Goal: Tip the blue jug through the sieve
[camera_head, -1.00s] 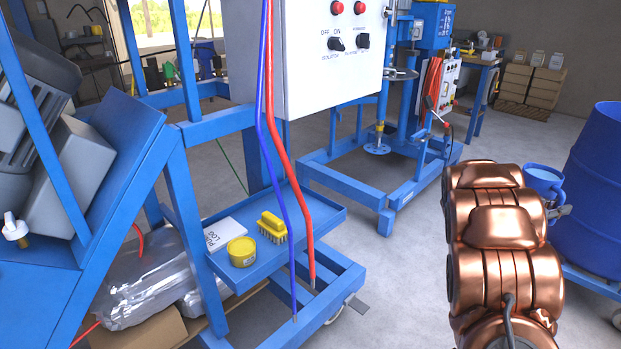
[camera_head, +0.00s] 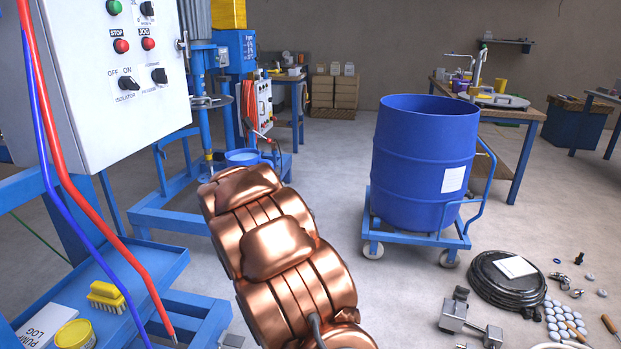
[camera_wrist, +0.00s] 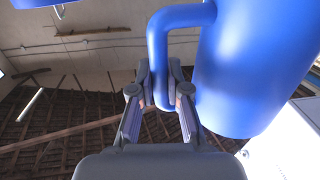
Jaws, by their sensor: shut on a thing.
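The blue jug (camera_head: 243,157) is held up beyond my copper arm in the head view, in line with the mixer frame behind. It looks about upright there; its lower part is hidden by my arm. In the wrist view the jug (camera_wrist: 255,75) fills the upper right, seen from below. My gripper (camera_wrist: 160,88) is shut on the jug's handle, one finger on each side. In the head view my gripper is hidden. I cannot pick out the sieve in either view.
A blue drum (camera_head: 425,160) stands on a wheeled trolley (camera_head: 410,240) to the right. A grey control box (camera_head: 95,75) with hanging hoses is close on the left. A coiled black hose (camera_head: 508,281) and small parts lie on the floor at right. Bare floor lies between mixer and drum.

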